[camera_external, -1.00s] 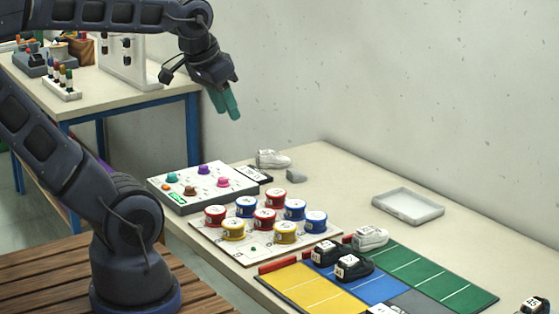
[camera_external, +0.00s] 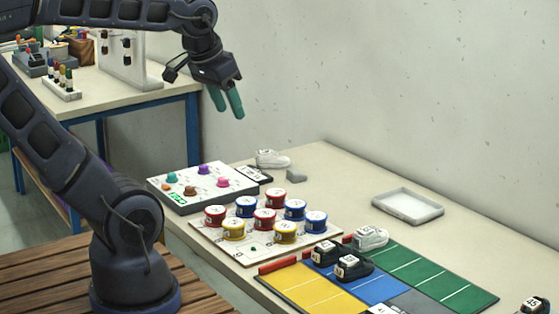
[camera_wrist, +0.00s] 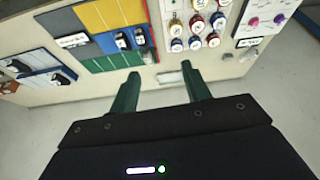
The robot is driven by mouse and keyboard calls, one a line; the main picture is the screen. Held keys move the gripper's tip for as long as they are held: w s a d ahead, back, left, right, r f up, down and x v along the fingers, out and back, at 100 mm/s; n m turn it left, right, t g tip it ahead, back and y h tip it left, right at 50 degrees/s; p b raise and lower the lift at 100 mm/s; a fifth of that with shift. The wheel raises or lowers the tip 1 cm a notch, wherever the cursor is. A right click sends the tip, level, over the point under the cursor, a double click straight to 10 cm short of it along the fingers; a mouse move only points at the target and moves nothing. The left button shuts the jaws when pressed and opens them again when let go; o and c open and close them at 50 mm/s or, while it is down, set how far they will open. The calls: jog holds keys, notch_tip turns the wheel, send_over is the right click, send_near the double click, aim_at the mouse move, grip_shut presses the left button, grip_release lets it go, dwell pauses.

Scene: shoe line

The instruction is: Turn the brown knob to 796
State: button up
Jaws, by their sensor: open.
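The brown knob (camera_external: 190,190) sits on a pale control box (camera_external: 208,199) with a dark base, at the left end of the table. Teal (camera_external: 172,177), purple (camera_external: 203,169), pink (camera_external: 222,182) and orange (camera_external: 166,187) parts share its top. A small green display (camera_external: 177,197) is at the front edge; its digits are too small to read. My gripper (camera_external: 230,110) is open and empty, high above and behind the box. In the wrist view, its green fingers (camera_wrist: 161,75) are apart, and the box (camera_wrist: 264,8) is partly cut off at the upper right; I cannot make out the brown knob.
A board (camera_external: 243,249) with several red, blue and yellow round tins stands right of the box. Black and white shoes are on coloured mats (camera_external: 289,291) further right. A white shoe (camera_external: 272,159) is behind the box. An empty tray (camera_external: 407,206) lies near the wall.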

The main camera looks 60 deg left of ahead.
jog(key=w+a+f+n+g, duration=0.1)
jog(key=w+a+f+n, duration=0.2)
jog(key=w+a+n, duration=0.35)
jog(key=n+g, duration=0.3)
jog(key=n, duration=1)
send_over(190, 187)
notch_tip(190, 187, down, 20)
notch_tip(190, 187, down, 10)
jog(key=shift+s+d+f, duration=0.1)
jog(key=shift+s+f, duration=0.05)
jog(key=shift+f, duration=0.05)
jog(key=c, duration=1)
